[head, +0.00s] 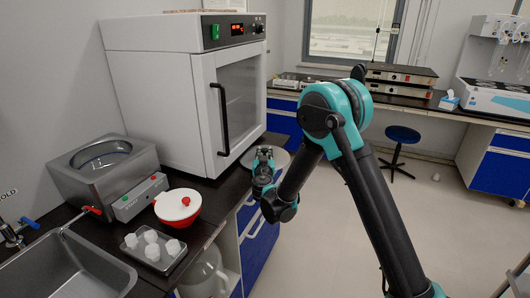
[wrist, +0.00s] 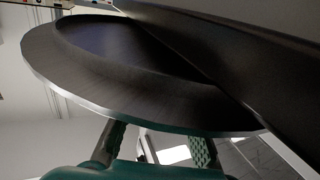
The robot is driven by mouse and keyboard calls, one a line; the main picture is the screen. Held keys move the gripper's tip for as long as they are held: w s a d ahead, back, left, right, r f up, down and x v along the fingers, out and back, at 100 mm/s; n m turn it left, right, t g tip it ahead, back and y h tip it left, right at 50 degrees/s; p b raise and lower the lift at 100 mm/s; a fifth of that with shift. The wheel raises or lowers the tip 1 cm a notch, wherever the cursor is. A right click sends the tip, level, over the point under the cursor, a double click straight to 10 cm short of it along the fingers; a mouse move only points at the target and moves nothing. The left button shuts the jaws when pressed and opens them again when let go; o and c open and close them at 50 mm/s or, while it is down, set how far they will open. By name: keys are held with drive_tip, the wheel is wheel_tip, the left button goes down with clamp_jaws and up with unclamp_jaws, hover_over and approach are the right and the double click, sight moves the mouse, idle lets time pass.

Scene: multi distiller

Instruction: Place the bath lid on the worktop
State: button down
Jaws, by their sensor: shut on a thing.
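The bath lid (wrist: 85,85) is a wide grey metal disc with a raised ring, filling much of the wrist view. It also shows in the head view (head: 281,159), partly hidden behind my gripper (head: 263,166). My gripper is shut on the lid; its fingers (wrist: 155,148) show under the rim in the wrist view. The lid is by the front edge of the black worktop (head: 216,188), in front of the white oven's right end. I cannot tell whether it touches the worktop. The steel bath (head: 72,184) stands uncovered at the left, its round opening showing.
The white oven (head: 168,110) with a black handle stands at the back of the worktop. A red and white bowl (head: 178,206) and a tray (head: 152,262) with several white cups sit nearer, beside a sink (head: 72,268). Some worktop is bare before the oven.

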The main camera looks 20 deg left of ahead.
drive_tip(key=c, duration=1.2)
unclamp_jaws()
drive_tip(key=shift+r, duration=0.1)
drive_tip(key=v, duration=1.2)
drive_tip(key=w+d+r+m+g+h, duration=0.1)
drive_tip(key=w+d+h, duration=0.2)
drive_tip(key=d, duration=0.7)
drive_tip(key=w+d+m+g+h, duration=0.1)
drive_tip(key=w+d+m+h, duration=0.15)
drive_tip(key=d, duration=0.75)
drive_tip(key=s+d+f+g+h, duration=0.1)
drive_tip(key=s+d+g+h, duration=0.25)
drive_tip(key=d, duration=1.15)
drive_tip(key=shift+s+d+f+g+y, duration=0.55)
drive_tip(key=shift+s+d+f+g, duration=0.65)
drive_tip(key=shift+s+d, duration=1.75)
drive_tip(key=shift+s+d+f+g+y, duration=0.6)
drive_tip(key=shift+s+d+f+g, duration=0.65)
drive_tip(key=shift+s, duration=3.25)
drive_tip(key=shift+s+d+f+g+y, duration=0.55)
drive_tip(key=shift+s+d+f+g, duration=0.65)
drive_tip(key=shift+s+d, duration=1.85)
